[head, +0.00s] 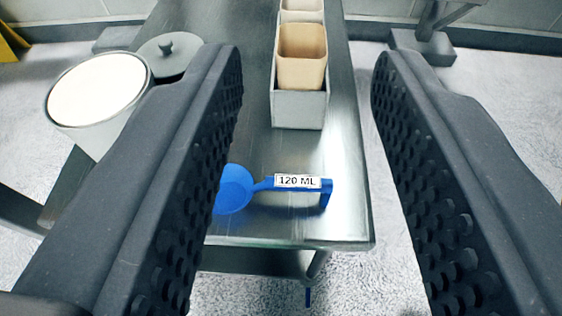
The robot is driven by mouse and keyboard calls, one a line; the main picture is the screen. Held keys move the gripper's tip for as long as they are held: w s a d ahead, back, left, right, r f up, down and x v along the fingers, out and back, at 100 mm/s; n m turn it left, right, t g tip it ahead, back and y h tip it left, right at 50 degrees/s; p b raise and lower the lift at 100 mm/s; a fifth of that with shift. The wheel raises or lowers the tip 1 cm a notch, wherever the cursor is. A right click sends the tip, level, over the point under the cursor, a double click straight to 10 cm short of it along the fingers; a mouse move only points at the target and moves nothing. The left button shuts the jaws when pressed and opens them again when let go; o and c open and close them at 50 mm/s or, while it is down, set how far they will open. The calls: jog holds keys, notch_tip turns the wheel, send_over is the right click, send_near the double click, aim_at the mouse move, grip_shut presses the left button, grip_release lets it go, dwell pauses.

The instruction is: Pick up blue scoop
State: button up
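The blue scoop (234,190) lies on the metal table (300,227) near its front right corner. Its handle points right and carries a white label reading "120 ML". The left side of its bowl is hidden behind my gripper's left finger. My gripper (305,70) is open, with two dark studded fingers set wide apart. In the picture the scoop's handle shows between the fingers, and nothing is held. I cannot tell how far the fingers are above the scoop.
A white container full of white powder (100,88) stands at left, beside a grey lid with a knob (166,52). A grey holder (298,108) with tan cups (301,55) stands behind the scoop. The table's right edge is close to the handle; open floor lies beyond.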

jog(key=shift+o, duration=0.7)
jog(key=shift+w+r, duration=0.1)
jog(key=shift+w, duration=0.05)
jog(key=m+g+p, duration=1.5)
jog(key=m+p, duration=0.3)
jog(key=p, duration=1.3)
send_over(283, 184)
notch_tip(283, 184, down, 20)
notch_tip(283, 184, down, 8)
jog(key=shift+r, duration=0.2)
jog(key=shift+w+d+f, duration=0.15)
jog(key=shift+f, duration=1.3)
jog(key=shift+w+d+f, duration=0.15)
jog(key=shift+f, duration=1.25)
grip_shut()
